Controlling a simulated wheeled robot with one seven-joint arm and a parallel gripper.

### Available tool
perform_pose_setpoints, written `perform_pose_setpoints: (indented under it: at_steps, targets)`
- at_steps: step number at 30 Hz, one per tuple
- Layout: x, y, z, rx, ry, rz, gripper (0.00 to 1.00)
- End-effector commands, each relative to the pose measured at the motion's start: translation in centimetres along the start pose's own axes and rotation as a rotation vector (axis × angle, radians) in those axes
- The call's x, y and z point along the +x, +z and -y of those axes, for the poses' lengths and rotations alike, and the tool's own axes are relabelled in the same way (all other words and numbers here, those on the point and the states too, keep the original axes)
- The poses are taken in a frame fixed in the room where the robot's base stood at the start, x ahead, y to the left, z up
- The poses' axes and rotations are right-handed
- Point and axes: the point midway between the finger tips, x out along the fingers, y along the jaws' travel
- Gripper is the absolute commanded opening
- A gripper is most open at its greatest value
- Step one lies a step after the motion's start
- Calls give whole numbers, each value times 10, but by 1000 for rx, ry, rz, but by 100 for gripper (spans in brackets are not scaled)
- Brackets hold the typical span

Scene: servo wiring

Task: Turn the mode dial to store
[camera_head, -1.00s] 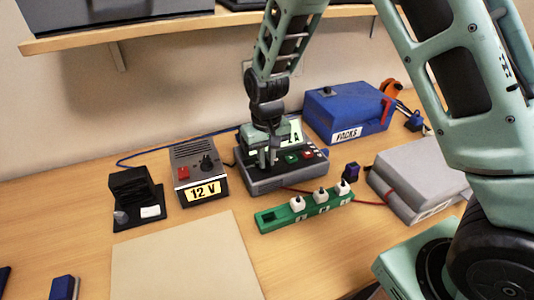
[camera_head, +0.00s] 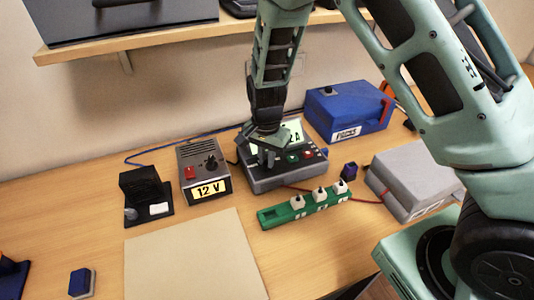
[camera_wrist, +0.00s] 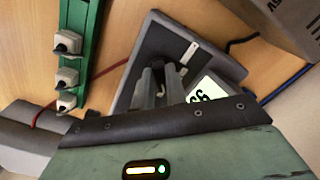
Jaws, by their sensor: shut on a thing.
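The grey charger (camera_head: 258,184) with a lit screen (camera_head: 291,133) and red and green buttons stands at mid-bench. My gripper (camera_head: 267,160) is down at the left part of its top panel, shut on what appears to be the mode dial. The fingers hide most of the dial, so its pointer and setting cannot be read. In the wrist view the two fingers (camera_wrist: 160,84) reach onto the dark panel, beside the lit screen (camera_wrist: 207,90).
A 12 V supply (camera_head: 203,171) stands left of the charger. A green strip (camera_head: 273,217) with several white plugs lies in front. A blue PACKS box (camera_head: 345,108) is behind right, and a grey case (camera_head: 408,183) is at right. A bare mat (camera_head: 190,260) lies front left.

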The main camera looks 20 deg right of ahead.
Motion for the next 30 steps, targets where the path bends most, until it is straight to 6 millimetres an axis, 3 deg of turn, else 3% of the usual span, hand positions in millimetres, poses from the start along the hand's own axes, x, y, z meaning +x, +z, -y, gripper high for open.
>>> perform_pose_setpoints:
  at_steps: [12, 28, 30]
  targets:
    - [-2, -2, 2, 182, -4, -3, 0]
    - [-1, -2, 2, 208, -5, -3, 0]
    - [-1, -2, 2, 207, -5, -3, 28]
